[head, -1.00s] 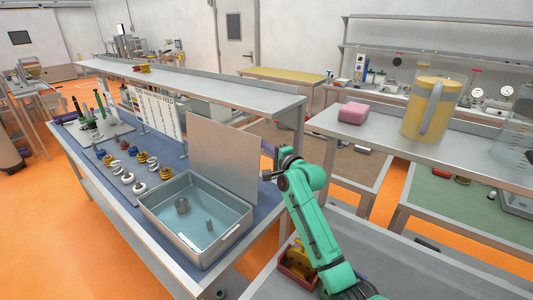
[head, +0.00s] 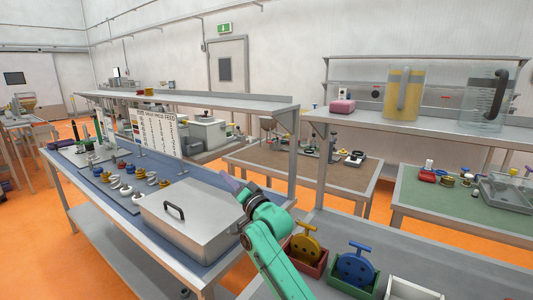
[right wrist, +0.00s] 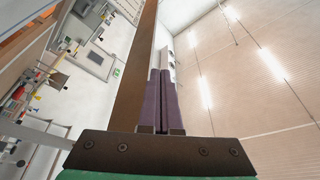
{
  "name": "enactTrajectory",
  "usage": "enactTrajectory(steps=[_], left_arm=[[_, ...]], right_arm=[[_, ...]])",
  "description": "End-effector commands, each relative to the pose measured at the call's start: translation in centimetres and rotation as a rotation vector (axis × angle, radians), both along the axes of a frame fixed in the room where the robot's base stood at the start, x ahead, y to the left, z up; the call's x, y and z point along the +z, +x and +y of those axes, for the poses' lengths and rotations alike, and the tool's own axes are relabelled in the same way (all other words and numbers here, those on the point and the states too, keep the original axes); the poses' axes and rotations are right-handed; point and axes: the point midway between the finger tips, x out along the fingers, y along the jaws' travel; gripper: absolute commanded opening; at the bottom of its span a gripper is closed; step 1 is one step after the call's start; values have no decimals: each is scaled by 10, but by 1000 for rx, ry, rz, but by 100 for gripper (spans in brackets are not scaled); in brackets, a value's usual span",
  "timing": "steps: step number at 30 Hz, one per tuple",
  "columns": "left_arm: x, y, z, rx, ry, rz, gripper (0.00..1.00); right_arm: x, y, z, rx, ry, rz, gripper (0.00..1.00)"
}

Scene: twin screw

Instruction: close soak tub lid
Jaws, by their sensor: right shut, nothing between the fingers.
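The soak tub (head: 180,237) is a grey metal box on the blue mat at the near end of the left bench. Its flat grey lid (head: 205,207) lies over the tub, with a dark handle (head: 174,211) on its front part. The tub's inside is hidden. My right gripper (head: 229,183) is just right of the lid's far right corner; I cannot tell whether it touches. In the right wrist view, its purple fingers (right wrist: 161,100) are together with nothing between them. My left gripper is not in view.
Several small rings and fittings (head: 128,183) lie on the mat left of the tub, before a printed sign board (head: 155,130). A shelf (head: 190,112) runs behind the tub.

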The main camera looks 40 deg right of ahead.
Motion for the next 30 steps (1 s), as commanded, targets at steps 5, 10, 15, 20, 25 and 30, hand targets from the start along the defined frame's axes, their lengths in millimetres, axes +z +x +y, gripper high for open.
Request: enactTrajectory(steps=[5, 10, 15, 20, 25, 30], left_arm=[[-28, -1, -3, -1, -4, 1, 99], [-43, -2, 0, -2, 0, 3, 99], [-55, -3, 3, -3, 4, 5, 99], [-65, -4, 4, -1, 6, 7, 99], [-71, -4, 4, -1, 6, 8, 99], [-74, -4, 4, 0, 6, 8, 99]], right_arm=[[-38, -9, 25, 1, -156, -51, 0], [-68, -15, 43, 1, -142, -50, 0], [-98, -19, 55, 0, -143, -48, 0], [-121, -22, 62, 0, -142, -48, 0], [-136, -23, 66, 1, -143, -51, 0], [-145, -23, 67, 1, -142, -49, 0]])
